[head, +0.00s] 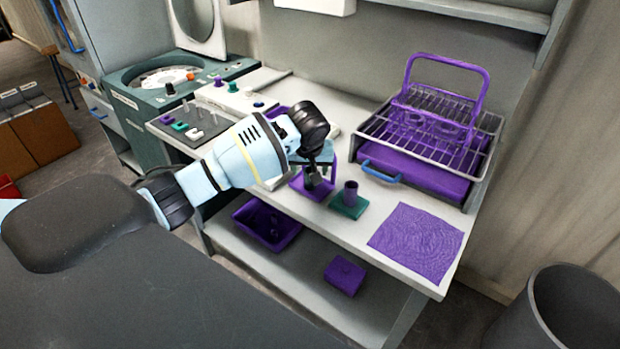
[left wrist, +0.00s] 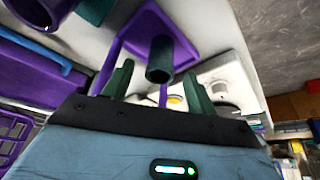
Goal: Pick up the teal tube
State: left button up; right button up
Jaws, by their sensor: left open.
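The teal tube (left wrist: 160,62) stands on a square purple base (left wrist: 190,42), its open mouth facing the left wrist camera. In the head view this purple base (head: 299,188) is on the white bench, and the tube is largely hidden by my gripper. My left gripper (head: 317,175) is open, pointing down over the purple base. In the left wrist view the dark green fingers stand apart, one on each side of the tube's mouth. I cannot tell whether they touch it. My right gripper is not in view.
A purple tube (head: 351,190) on a teal base (head: 347,209) stands close to the right of my gripper. A wire rack (head: 470,135) over a purple tank with a blue handle (head: 381,171) is at right. A purple mat (head: 416,241) lies flat in front.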

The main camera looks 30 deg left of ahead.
pick_arm(q)
jog(key=shift+x, duration=1)
jog(key=c, duration=1.1)
jog(key=shift+r, duration=0.5)
jog(key=r, duration=0.2)
jog(key=shift+s+a+r, duration=0.25)
jog(key=shift+s+r, duration=0.05)
jog(key=shift+s, duration=0.05)
jog(key=s+a+r, duration=0.1)
jog(key=s+a, duration=0.7)
jog(key=s, duration=0.4)
jog(key=shift+s+r, duration=0.25)
jog(key=shift+s, duration=0.15)
